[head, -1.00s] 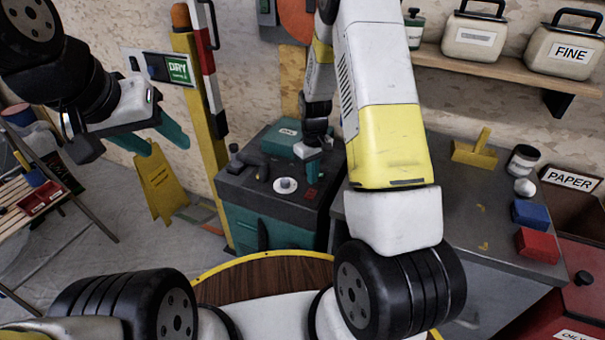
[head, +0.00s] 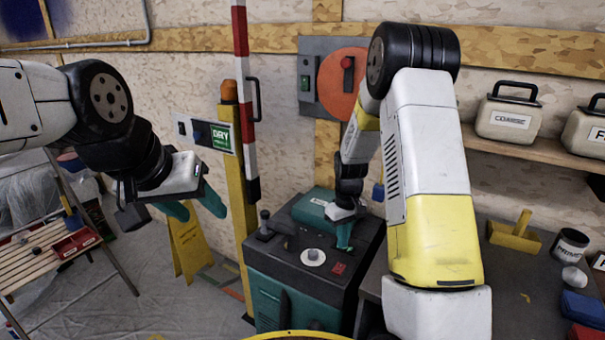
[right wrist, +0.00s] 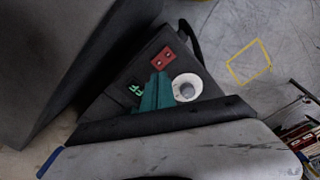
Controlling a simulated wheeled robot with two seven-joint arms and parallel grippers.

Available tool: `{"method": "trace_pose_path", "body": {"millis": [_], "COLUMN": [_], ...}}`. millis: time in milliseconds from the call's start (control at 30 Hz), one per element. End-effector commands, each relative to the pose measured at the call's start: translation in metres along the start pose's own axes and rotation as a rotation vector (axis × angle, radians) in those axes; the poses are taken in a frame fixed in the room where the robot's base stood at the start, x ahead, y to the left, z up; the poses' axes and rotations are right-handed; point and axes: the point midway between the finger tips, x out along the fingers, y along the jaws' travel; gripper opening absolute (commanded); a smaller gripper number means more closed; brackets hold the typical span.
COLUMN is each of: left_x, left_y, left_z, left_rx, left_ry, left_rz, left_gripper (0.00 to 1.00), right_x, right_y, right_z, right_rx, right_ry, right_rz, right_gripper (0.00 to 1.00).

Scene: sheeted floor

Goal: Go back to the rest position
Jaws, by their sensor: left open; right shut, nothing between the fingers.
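My left gripper (head: 192,211) is at the left in the head view, held in the air in front of the yellow post and the yellow floor sign. Its two teal fingers are apart with nothing between them. My right gripper (head: 346,235) is near the middle, over the top of the dark and teal machine (head: 362,262). Its teal fingers are closed together and empty. They also show in the right wrist view (right wrist: 157,92), in front of the machine's top beside a white round knob (right wrist: 187,88). Whether they touch the machine is unclear.
Canisters (head: 507,121) stand on a wall shelf. A striped barrier arm (head: 244,110) rises beside the machine. A slatted table (head: 35,262) stands at the left.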

Motion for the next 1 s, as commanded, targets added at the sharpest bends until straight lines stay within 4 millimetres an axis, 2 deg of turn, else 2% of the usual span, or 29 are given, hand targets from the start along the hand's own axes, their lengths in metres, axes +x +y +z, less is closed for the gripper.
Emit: {"method": "trace_pose_path", "body": {"millis": [167, 267, 400, 500, 700, 900, 1000], "left_x": [0.000, 0.000, 0.000, 0.000, 0.000, 0.000, 0.000], "left_y": [0.000, 0.000, 0.000, 0.000, 0.000, 0.000, 0.000], "left_z": [0.000, 0.000, 0.000, 0.000, 0.000, 0.000, 0.000], "left_rx": [0.000, 0.000, 0.000, 0.000, 0.000, 0.000, 0.000], "left_ry": [0.000, 0.000, 0.000, 0.000, 0.000, 0.000, 0.000], "left_rz": [0.000, 0.000, 0.000, 0.000, 0.000, 0.000, 0.000], "left_gripper": [0.52, 0.52, 0.52, 0.52, 0.52, 0.52, 0.52], "right_x": [-0.071, -0.118, -0.176, -0.210, -0.261, -0.284, -0.287], "right_y": [-0.009, -0.020, -0.038, -0.052, -0.083, -0.109, -0.117], "right_z": [0.010, 0.026, 0.054, 0.079, 0.134, 0.182, 0.196], "right_rx": [0.067, 0.114, 0.176, 0.216, 0.288, 0.345, 0.362], "right_ry": [0.093, 0.157, 0.244, 0.305, 0.425, 0.520, 0.547], "right_rz": [-0.008, -0.016, -0.028, -0.035, -0.046, -0.052, -0.053], "right_gripper": [0.00, 0.00, 0.00, 0.00, 0.00, 0.00, 0.00]}}
